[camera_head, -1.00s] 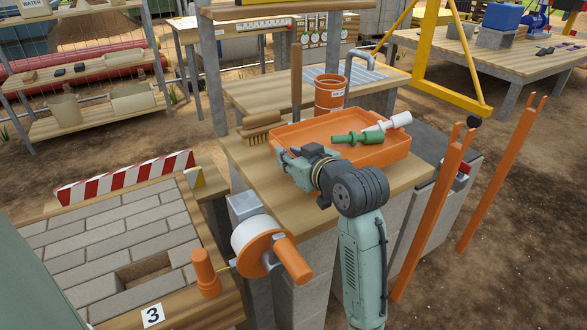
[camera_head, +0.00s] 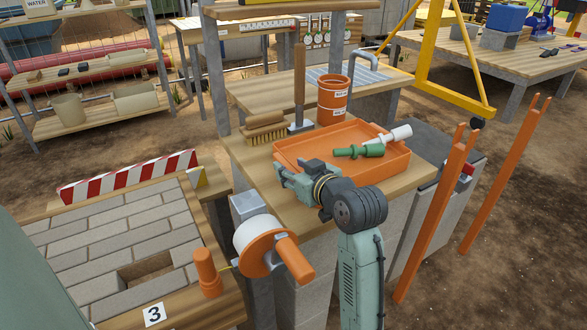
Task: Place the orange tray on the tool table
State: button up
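The orange tray (camera_head: 398,166) is on or just above the near wooden bench (camera_head: 232,153); I cannot tell which. A green-handled tool (camera_head: 358,151) and a white-ended piece (camera_head: 392,135) lie in it. My gripper (camera_head: 284,177) is at the tray's near left corner and appears shut on its wall; the fingertips are partly hidden. No table is labelled as the tool table. A large wooden table (camera_head: 520,66) at the back right holds a blue box (camera_head: 506,17) and small tools.
An orange bucket (camera_head: 333,103), a brush (camera_head: 265,127) and an upright wooden-handled tool (camera_head: 299,85) stand behind the tray. A yellow frame (camera_head: 424,50) and orange posts (camera_head: 432,215) rise to the right. A reel (camera_head: 262,245) is at the front. Bare ground lies at right.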

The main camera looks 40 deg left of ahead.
jog(key=shift+r, duration=0.15)
jog(key=v, duration=1.2)
jog(key=shift+b, duration=0.3)
